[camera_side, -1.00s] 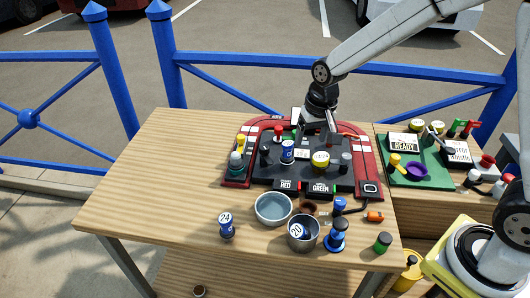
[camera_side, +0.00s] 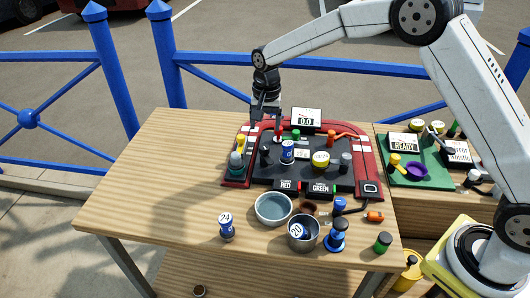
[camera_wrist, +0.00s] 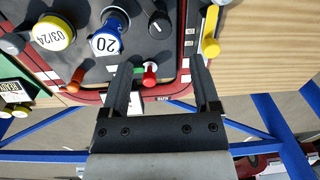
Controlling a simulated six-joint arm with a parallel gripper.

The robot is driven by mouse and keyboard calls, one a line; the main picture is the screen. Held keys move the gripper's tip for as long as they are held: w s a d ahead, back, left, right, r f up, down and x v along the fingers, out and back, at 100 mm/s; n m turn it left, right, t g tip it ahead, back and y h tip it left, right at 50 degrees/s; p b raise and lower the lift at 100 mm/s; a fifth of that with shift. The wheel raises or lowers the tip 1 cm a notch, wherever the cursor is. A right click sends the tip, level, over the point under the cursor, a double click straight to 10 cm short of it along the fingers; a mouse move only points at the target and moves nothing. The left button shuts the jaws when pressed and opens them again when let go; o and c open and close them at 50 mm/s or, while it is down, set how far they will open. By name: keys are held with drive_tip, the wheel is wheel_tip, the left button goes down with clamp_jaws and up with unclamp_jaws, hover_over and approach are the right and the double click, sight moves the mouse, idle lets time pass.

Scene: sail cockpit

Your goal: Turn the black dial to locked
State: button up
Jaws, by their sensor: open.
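The black dial (camera_wrist: 159,26) has a pale pointer line and shows in the wrist view just beyond my fingertips. In the side view it is the dark knob (camera_side: 265,154) at the left of the black panel (camera_side: 300,178). I cannot read which marking the pointer is on. My gripper (camera_wrist: 162,62) is open, its fingers spread and apart from the dial. A red-tipped lever (camera_wrist: 150,75) shows between the fingers. In the side view my gripper (camera_side: 264,122) hangs over the back left of the red-framed board (camera_side: 233,170).
Blue-labelled can (camera_wrist: 107,40), yellow-topped can (camera_wrist: 53,33) and yellow handle (camera_wrist: 211,46) stand near the dial. An orange lever (camera_side: 345,134) and 0.0 display (camera_side: 306,118) line the back. Bowls (camera_side: 273,208) stand in front. The table's left side is clear.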

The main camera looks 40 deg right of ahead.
sight(264, 147)
drive_tip(key=shift+f, duration=3.9)
clamp_jaws()
